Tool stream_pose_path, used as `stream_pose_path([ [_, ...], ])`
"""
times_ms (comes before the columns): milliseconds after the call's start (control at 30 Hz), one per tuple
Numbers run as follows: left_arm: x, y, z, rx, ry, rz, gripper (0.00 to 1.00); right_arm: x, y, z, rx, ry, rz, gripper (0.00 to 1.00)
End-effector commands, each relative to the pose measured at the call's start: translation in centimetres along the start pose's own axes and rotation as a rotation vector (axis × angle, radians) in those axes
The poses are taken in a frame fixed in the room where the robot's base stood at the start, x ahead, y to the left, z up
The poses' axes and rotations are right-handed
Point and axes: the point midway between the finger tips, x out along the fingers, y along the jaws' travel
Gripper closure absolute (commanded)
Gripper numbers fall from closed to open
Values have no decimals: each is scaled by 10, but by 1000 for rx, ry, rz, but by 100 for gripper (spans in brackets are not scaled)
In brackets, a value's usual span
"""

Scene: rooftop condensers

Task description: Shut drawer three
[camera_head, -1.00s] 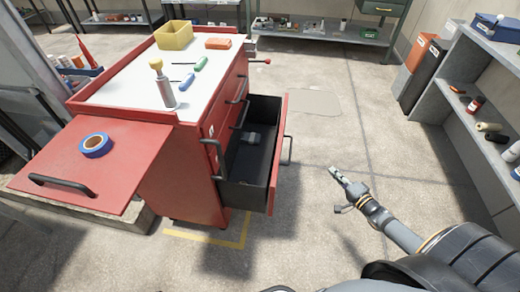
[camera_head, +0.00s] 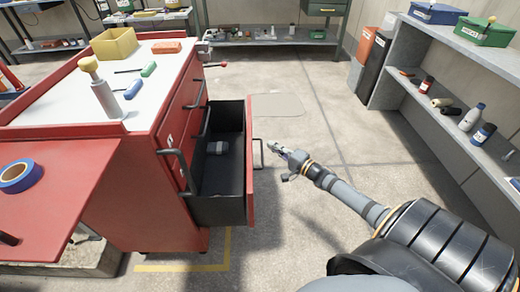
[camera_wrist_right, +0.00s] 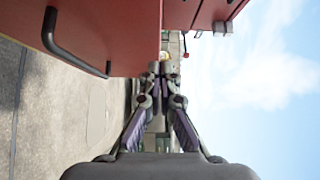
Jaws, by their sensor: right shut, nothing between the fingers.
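A red tool cart (camera_head: 150,205) stands at the left with one low drawer (camera_head: 222,180) pulled well out. Its inside is black and holds a small grey object (camera_head: 217,147). I cannot read a number on it. The drawer's red front (camera_head: 250,190) carries a dark bar handle (camera_head: 260,153). My right gripper (camera_head: 277,149) is shut and empty, just to the right of the drawer front, with a small gap apparent. In the right wrist view, the shut fingertips (camera_wrist_right: 160,70) are close to a red panel (camera_wrist_right: 115,30) with a dark handle (camera_wrist_right: 62,48). My left gripper is out of view.
The cart's white top carries a yellow bin (camera_head: 114,44), a bottle (camera_head: 102,93) and small tools. A side shelf holds blue tape (camera_head: 20,175). Grey shelving (camera_head: 455,120) stands at the right. The concrete floor (camera_head: 320,120) between is open.

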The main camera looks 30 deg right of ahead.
Motion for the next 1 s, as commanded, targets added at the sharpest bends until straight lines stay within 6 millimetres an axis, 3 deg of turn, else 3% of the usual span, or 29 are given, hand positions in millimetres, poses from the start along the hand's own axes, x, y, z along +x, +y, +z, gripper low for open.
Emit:
stream_pose_path([
  [33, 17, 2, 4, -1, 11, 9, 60, 12, 4, 0, 0, 1, -8, 100],
  [67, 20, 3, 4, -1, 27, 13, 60, 18, 3, 0, 0, 2, -7, 100],
  [300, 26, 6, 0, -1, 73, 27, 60, 41, 0, 23, 2, 1, -3, 100],
  [833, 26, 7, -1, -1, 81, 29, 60, 45, 0, 29, 0, 1, 0, 100],
  [1000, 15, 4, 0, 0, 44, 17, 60, 43, -3, 37, 3, 1, -1, 100],
])
